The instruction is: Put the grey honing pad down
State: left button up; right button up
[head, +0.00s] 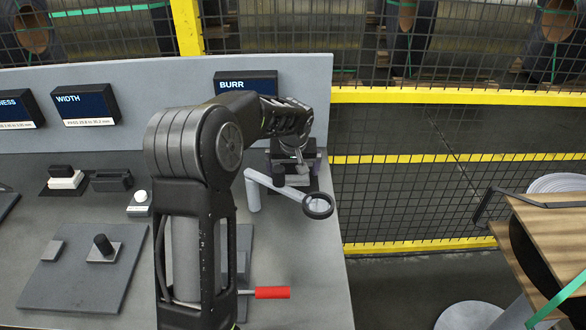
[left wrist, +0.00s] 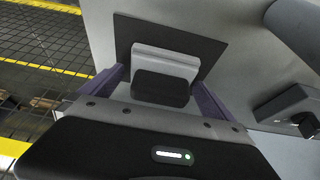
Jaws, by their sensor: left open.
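My left gripper (head: 296,162) is over the right end of the bench, below the BURR display. In the left wrist view its two purple fingers (left wrist: 160,82) are open, one on each side of the grey honing pad (left wrist: 166,62). The pad is a light grey block with a black grip (left wrist: 160,90) on the side towards the gripper. It appears to rest on a dark square mat (left wrist: 212,48), and a gap shows beside the grip. In the head view the gripper and arm mostly hide the pad. My right gripper is not in view.
A ring magnifier (head: 318,205) on a grey arm stands just in front of the gripper. A white block with a black top (head: 66,178) sits far left. A red-handled tool (head: 271,293) lies near the front. A mesh fence (head: 440,190) is beyond the bench's right edge.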

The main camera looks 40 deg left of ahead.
pick_arm(q)
jog(key=shift+r, duration=0.15)
jog(key=b+v, duration=0.1)
jog(key=v, duration=1.1)
jog(key=shift+d, duration=0.1)
dwell(0.4)
